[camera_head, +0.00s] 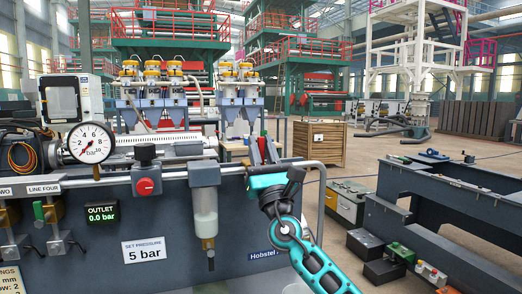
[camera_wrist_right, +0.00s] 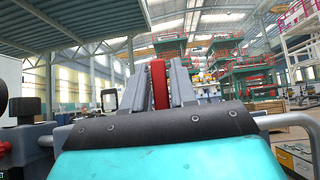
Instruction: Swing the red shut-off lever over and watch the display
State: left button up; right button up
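The red shut-off lever (camera_head: 263,149) stands up at the right end of the panel's top, partly hidden by my right gripper (camera_head: 264,152). In the right wrist view, the red lever (camera_wrist_right: 158,84) is upright between the two grey fingers of my right gripper (camera_wrist_right: 159,88). The fingers lie close against both its sides and look shut on it. The lever's base is hidden. The outlet display (camera_head: 101,214) on the panel front reads 0.0 bar in green. My left gripper is not in view.
A round pressure gauge (camera_head: 90,143), a red knob (camera_head: 144,187) and a clear filter bowl (camera_head: 205,212) sit along the panel. A sign (camera_head: 144,250) reads set pressure 5 bar. A wooden crate (camera_head: 320,144) and a dark metal frame (camera_head: 440,205) stand to the right.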

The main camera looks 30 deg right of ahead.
jog(key=shift+o, duration=1.2)
jog(key=shift+f, duration=0.1)
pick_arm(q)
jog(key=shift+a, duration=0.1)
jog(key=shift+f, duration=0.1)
pick_arm(e)
jog(key=shift+f, duration=0.1)
jog(key=shift+s+a+f, duration=0.1)
jog(key=shift+s+f, duration=0.15)
jog(key=shift+f, duration=0.05)
pick_arm(q)
jog(key=b, duration=0.1)
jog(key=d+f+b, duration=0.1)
jog(key=b, duration=0.1)
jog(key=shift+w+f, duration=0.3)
pick_arm(e)
jog(key=v, duration=1.2)
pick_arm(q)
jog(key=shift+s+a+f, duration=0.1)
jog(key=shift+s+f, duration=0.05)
pick_arm(e)
jog(key=shift+r, duration=0.1)
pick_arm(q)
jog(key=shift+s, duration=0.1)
pick_arm(e)
jog(key=shift+s, duration=0.1)
